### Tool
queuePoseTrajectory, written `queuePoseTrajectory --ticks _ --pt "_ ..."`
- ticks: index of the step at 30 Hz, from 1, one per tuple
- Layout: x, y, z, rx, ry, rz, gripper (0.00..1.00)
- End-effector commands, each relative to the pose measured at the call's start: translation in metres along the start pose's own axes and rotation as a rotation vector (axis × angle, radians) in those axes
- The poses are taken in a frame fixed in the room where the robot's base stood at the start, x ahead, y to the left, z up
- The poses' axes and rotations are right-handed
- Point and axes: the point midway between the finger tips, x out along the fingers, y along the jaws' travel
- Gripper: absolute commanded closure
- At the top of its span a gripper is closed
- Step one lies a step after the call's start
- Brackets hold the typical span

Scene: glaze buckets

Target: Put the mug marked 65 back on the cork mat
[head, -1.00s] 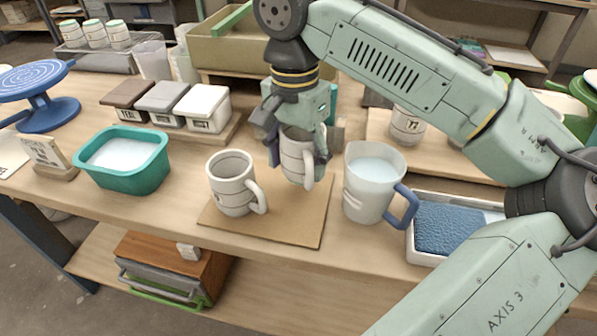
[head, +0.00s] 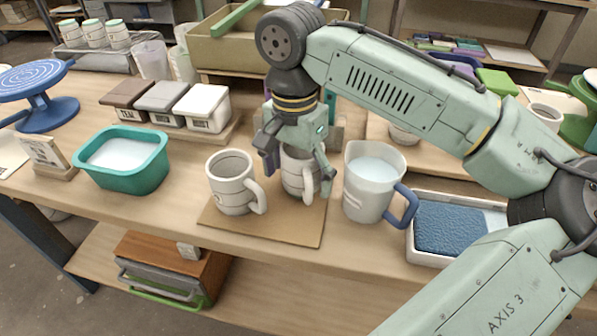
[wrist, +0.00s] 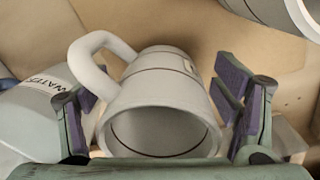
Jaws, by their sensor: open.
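A pale grey mug (head: 299,176) stands upright on the back right part of the brown cork mat (head: 262,242). My gripper (head: 296,165) is above and around this mug, open, with one finger on each side of it. In the wrist view the mug (wrist: 160,95) lies between the spread fingers of my gripper (wrist: 165,105), with gaps on both sides. A second grey mug (head: 231,184) stands on the mat to the left. I cannot read a 65 on either mug.
A pitcher of pale liquid (head: 369,182) with a blue handle stands close to the right of the mat. A teal tub (head: 124,162) is at the left. A tray with a blue sponge (head: 447,226) is at the right. Lidded boxes (head: 203,106) stand behind.

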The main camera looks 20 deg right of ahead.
Motion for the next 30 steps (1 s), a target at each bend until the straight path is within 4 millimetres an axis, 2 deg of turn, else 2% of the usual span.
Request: queuePoseTrajectory --ticks 7,11,14,24,30 --pt "-0.001 0.000 0.000 0.000 0.000 0.000 0.17" --pt "-0.009 -0.001 0.000 0.000 0.001 -0.001 0.17" --pt "-0.025 -0.001 0.000 0.000 0.002 -0.003 0.17" --pt "-0.097 0.000 0.000 0.000 0.002 -0.001 0.17" --pt "-0.119 0.000 0.000 0.001 0.001 0.001 0.17"
